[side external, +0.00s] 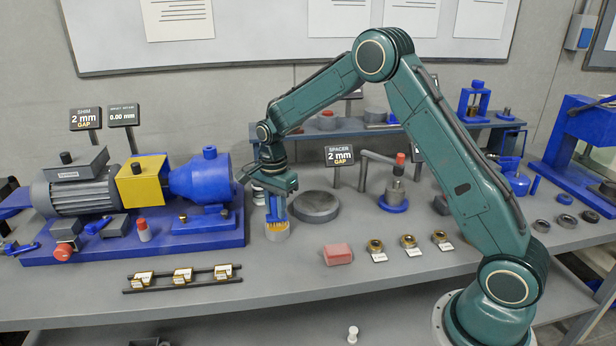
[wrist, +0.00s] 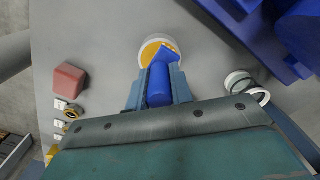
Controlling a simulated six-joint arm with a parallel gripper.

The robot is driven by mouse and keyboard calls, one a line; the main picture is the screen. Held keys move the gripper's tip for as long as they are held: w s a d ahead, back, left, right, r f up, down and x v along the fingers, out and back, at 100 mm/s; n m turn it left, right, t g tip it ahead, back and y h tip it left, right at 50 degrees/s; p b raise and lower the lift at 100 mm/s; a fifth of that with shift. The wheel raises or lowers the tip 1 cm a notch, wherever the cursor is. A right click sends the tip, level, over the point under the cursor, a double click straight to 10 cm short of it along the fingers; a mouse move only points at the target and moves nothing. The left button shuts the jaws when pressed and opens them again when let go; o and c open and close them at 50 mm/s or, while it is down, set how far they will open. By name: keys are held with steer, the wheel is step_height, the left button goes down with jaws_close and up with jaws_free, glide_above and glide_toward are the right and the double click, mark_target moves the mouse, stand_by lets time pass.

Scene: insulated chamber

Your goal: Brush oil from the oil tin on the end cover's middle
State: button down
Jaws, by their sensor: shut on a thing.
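My gripper (side external: 276,204) points down at the middle of the bench and is shut on a blue-handled brush (wrist: 160,84). The brush head is over the oil tin (side external: 276,236), a small pale round tin. In the wrist view the tin (wrist: 147,46) shows yellow oil inside, with the brush head overlapping its opening. Orange-yellow bristles show at the tin's rim in the side view; whether they touch the oil is hard to tell. A grey round disc (side external: 317,207) lies flat right of the gripper; I cannot tell whether it is the end cover.
A blue motor-and-pump unit (side external: 205,180) stands close on the left. A red block (side external: 338,254) and several brass rings (side external: 408,241) lie on the right. A dark rack (side external: 182,277) lies at the front left. The bench between rack and red block is clear.

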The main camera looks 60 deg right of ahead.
steer(key=shift+r, duration=3.5)
steer(key=s+a+f+n, duration=0.5)
steer(key=s+a+n, duration=0.1)
steer(key=n, duration=1.2)
steer(key=shift+f, duration=0.25)
steer(key=shift+d, duration=0.1)
